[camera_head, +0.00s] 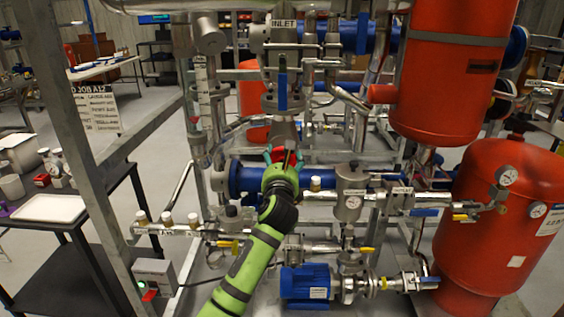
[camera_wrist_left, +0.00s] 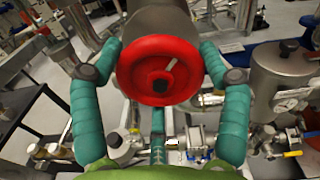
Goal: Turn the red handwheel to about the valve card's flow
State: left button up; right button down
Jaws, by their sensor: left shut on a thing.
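The red handwheel (camera_wrist_left: 138,80) fills the middle of the left wrist view, with a dark square hub and a pale mark pointing up and right. My left gripper's (camera_wrist_left: 160,48) teal fingers are closed around the rim from both sides. In the head view my left gripper (camera_head: 284,153) is at the middle pipework and hides most of the wheel. A white card headed JOB A12 (camera_head: 97,106) hangs on the left frame post; its smaller lines are too small to read surely. A clear tube with a scale (camera_head: 203,92) stands left of the valve. My right gripper is not in view.
An INLET label (camera_head: 284,23) and a blue lever (camera_head: 282,90) sit above the gripper. Red tanks (camera_head: 450,70) stand at right. A blue pump (camera_head: 306,282) is below. A dark bench (camera_head: 75,235) with a white tray (camera_head: 50,208) is at left.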

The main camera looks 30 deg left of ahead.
pick_arm(q)
jog(key=shift+n, duration=0.3)
jog(key=n+p, duration=0.1)
jog(key=n, duration=0.1)
jog(key=shift+n+p, duration=0.3)
jog(key=n+p, duration=0.1)
jog(key=n, duration=0.3)
jog(key=shift+d+f+n, duration=0.1)
jog(key=shift+n, duration=0.2)
jog(key=n, duration=1)
jog(key=shift+r+n, duration=0.2)
jog(key=shift+n, duration=0.2)
jog(key=o, duration=1.1)
jog(key=shift+w, duration=0.15)
jog(key=shift+o, duration=0.2)
